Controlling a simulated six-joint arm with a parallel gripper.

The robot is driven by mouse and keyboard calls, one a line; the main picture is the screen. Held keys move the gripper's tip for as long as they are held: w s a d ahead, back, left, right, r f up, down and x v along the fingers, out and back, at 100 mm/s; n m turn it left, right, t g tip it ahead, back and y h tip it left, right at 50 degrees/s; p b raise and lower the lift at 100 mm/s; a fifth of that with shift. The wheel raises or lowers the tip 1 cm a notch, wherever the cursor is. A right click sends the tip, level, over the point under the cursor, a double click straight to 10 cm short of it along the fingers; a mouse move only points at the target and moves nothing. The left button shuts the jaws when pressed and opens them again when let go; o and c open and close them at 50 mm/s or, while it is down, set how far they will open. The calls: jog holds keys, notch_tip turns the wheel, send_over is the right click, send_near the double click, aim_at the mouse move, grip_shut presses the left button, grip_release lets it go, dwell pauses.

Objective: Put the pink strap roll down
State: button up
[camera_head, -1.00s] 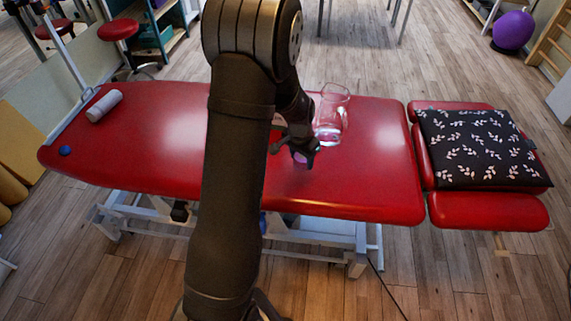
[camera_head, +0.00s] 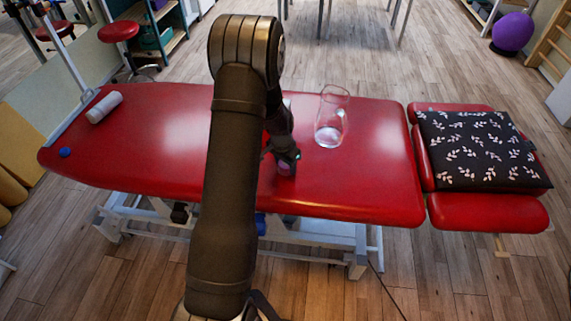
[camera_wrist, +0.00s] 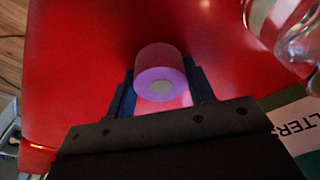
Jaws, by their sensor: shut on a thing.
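The pink strap roll (camera_wrist: 160,68) sits between the two fingers of my gripper (camera_wrist: 160,92) in the wrist view, its round end with a pale core facing the camera. My gripper is shut on it. In the head view, my gripper (camera_head: 285,165) is low over the middle of the red treatment table (camera_head: 370,180), and the roll (camera_head: 285,169) shows only as a small pink patch at the fingertips. I cannot tell whether the roll touches the table.
A clear glass vessel (camera_head: 331,118) stands on the table right of my gripper. A white roll (camera_head: 104,107) and a blue ball (camera_head: 65,151) lie at the left end. A black leaf-patterned cushion (camera_head: 480,150) lies at the right. Something white with lettering (camera_wrist: 300,128) shows near my gripper.

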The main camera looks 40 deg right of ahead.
aim_at(282, 167)
jog(key=shift+f, duration=0.1)
jog(key=shift+f, duration=0.15)
jog(key=o, duration=1)
jog(key=shift+c, duration=0.2)
jog(key=shift+o, duration=0.4)
notch_tip(282, 167, up, 17)
jog(key=a, duration=0.2)
jog(key=shift+s+r, duration=0.2)
jog(key=shift+s, duration=0.05)
